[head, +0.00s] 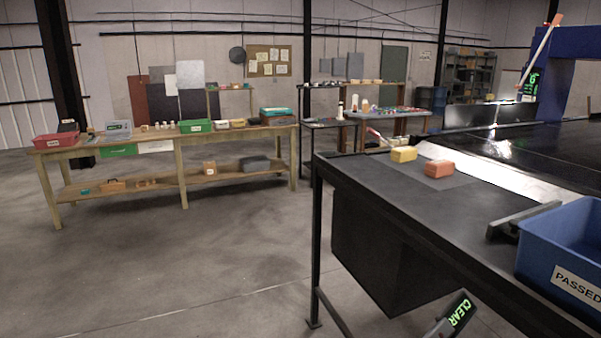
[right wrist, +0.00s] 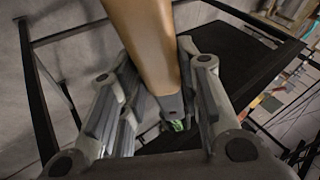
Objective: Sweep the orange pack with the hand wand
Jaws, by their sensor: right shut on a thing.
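The orange pack (head: 439,169) lies on a grey mat on the dark table in the head view, to the right of and nearer than a yellow pack (head: 403,154). My right gripper (right wrist: 160,92) is shut on the hand wand (right wrist: 147,40), whose tan body runs up between the fingers in the right wrist view; a small green light shows at its grey end. At the bottom of the head view, a dark panel lit "CLEAR" (head: 459,312) appears to be the wand's display, low beside the table's front edge and apart from the orange pack. My left gripper is out of view.
A blue "PASSED" bin (head: 543,268) stands at the table's right front, with a black angled piece (head: 508,226) beside it. A sloped metal edge (head: 480,165) and dark conveyor (head: 515,143) lie behind the packs. The table's left front is clear.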

